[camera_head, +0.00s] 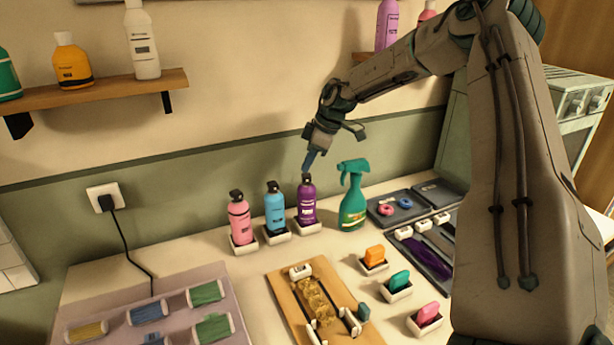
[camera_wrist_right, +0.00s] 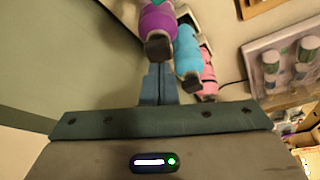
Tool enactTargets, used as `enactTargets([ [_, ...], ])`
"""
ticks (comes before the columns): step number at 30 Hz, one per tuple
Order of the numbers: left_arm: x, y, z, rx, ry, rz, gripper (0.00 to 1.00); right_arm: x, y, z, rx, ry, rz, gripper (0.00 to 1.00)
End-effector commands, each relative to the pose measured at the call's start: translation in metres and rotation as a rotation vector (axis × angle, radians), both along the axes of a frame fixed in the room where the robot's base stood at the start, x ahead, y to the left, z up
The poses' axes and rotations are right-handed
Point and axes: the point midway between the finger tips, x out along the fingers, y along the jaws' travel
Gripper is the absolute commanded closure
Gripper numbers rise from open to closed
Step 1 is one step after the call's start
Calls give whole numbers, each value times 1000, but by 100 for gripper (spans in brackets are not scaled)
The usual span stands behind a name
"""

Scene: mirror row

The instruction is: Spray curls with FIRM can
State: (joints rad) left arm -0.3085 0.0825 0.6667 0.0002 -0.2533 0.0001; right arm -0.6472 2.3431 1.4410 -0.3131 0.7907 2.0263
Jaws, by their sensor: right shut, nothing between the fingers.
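Three spray cans stand in white holders at the back of the counter: pink (camera_head: 239,219), blue (camera_head: 275,209) and purple (camera_head: 307,204). Their labels are too small to read, so I cannot tell which is FIRM. A golden curl of hair (camera_head: 316,302) lies on a wooden board (camera_head: 289,309) at the front, between white clamps. My right gripper (camera_head: 310,160) is shut and empty, its fingertips pointing down just above the purple can's cap. In the right wrist view the shut fingers (camera_wrist_right: 158,84) are close to the purple can's dark cap (camera_wrist_right: 158,47). My left gripper is not in view.
A green trigger bottle (camera_head: 353,200) stands right of the purple can. Orange (camera_head: 374,256), teal (camera_head: 399,281) and pink (camera_head: 428,315) pieces sit in white holders. A roller tray (camera_head: 176,282) is at front left. A bottle shelf (camera_head: 100,92) hangs above.

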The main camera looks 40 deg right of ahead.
Motion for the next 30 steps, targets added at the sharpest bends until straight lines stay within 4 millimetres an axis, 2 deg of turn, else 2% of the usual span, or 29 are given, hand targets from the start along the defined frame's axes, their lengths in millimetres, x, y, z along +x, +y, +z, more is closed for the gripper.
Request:
enactTargets([
  [19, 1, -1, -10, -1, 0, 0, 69, 0, 0, -13, 0, 0, 0, 100],
  [25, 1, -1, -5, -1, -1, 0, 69, 0, 0, -7, 1, 1, 0, 100],
  [30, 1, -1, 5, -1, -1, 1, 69, 0, 0, 7, 1, 1, 0, 100],
])
